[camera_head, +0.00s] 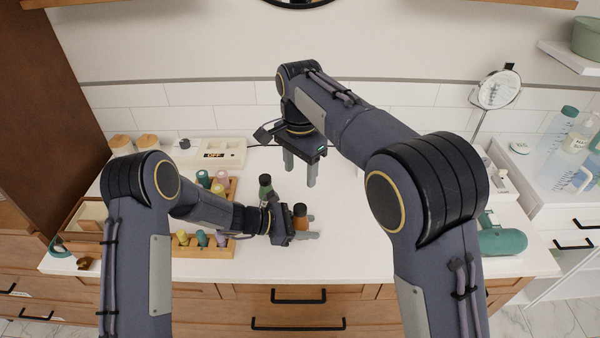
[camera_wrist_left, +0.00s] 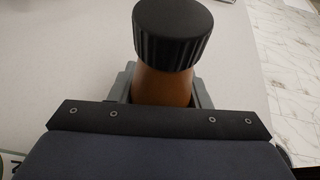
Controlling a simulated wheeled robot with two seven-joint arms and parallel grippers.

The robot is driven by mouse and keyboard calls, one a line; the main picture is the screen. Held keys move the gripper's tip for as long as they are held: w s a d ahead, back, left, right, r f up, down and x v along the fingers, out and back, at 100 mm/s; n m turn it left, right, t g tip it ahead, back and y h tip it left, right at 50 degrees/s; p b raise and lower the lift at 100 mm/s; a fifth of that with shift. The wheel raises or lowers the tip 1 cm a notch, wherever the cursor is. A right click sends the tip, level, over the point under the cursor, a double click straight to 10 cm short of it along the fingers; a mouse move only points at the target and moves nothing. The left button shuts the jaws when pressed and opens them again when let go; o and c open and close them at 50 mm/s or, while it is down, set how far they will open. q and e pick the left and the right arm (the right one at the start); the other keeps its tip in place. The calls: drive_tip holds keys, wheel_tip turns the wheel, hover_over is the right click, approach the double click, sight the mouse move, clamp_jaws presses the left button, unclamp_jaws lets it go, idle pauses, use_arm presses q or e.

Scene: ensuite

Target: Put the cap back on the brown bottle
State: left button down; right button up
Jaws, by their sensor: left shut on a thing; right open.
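The brown bottle (camera_head: 300,222) stands upright near the front middle of the white counter. It also shows in the left wrist view (camera_wrist_left: 163,84). A black ribbed cap (camera_wrist_left: 174,33) sits on its top; I cannot tell how tightly. In the head view the cap (camera_head: 300,209) is a small dark disc. My left gripper (camera_head: 309,227) is shut around the bottle's body, below the cap. My right gripper (camera_head: 300,173) is open and empty, fingers pointing down, behind the bottle and above the counter.
A wooden rack (camera_head: 228,243) with several coloured bottles is at left. A white box (camera_head: 228,147) stands by the back wall.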

use_arm(q)
drive_tip(key=c, duration=0.7)
unclamp_jaws()
drive_tip(key=b+v, duration=0.1)
drive_tip(key=v, duration=0.7)
drive_tip(key=shift+f, duration=0.1)
